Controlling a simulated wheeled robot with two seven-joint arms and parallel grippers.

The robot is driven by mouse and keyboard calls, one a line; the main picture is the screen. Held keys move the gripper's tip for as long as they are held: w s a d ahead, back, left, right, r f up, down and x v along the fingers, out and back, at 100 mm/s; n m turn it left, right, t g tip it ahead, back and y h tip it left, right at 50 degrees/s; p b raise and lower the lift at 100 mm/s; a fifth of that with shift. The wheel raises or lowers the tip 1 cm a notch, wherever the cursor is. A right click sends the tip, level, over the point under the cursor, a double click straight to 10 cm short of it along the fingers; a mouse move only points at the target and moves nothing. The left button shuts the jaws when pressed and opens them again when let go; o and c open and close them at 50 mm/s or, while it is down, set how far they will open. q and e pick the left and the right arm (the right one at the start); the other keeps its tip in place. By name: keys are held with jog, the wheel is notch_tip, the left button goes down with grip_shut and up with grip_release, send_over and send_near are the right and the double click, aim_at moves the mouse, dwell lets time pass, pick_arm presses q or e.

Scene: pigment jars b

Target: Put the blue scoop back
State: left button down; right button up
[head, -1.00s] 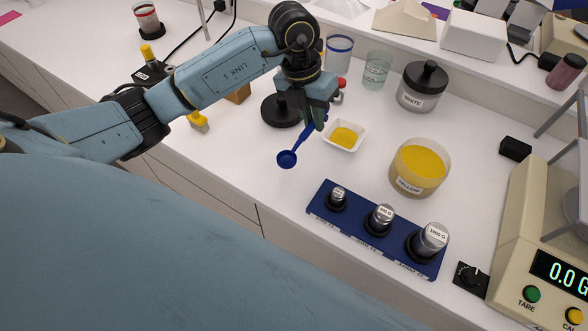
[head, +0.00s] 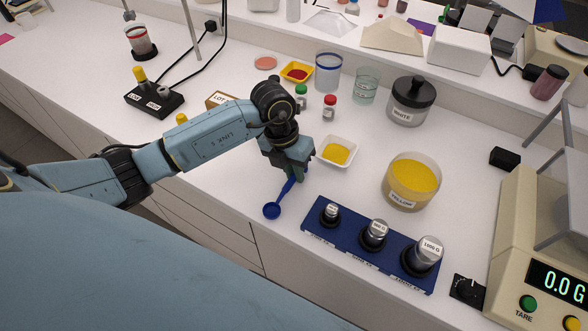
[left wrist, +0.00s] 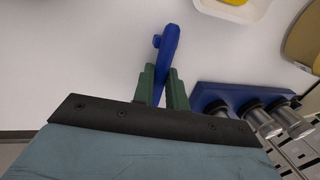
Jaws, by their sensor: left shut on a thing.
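My left gripper (head: 290,173) is shut on the handle of the blue scoop (head: 272,210). In the head view the scoop's round bowl hangs toward the front edge of the bench, left of the blue weight block; its height above the bench is hard to tell. In the left wrist view the green fingers (left wrist: 165,88) close on the blue scoop's handle (left wrist: 169,45), which sticks out past them; the bowl is out of sight there. The open yellow jar (head: 410,183) stands to the right. A white dish (head: 324,150) with yellow powder sits just right of the gripper. My right gripper is not in view.
The blue block (head: 318,237) with several weights is close on the right. The scale (head: 530,260) stands at the far right. The lidded white jar (head: 410,103), a glass beaker (head: 366,87) and small bottles (head: 329,107) stand behind. My arm covers part of the bench.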

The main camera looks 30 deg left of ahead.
pick_arm(q)
jog(key=c, duration=1.4)
grip_release()
jog(key=shift+f, duration=0.1)
jog(key=shift+r, duration=0.35)
jog(key=v, duration=1.1)
jog(key=shift+r, duration=0.35)
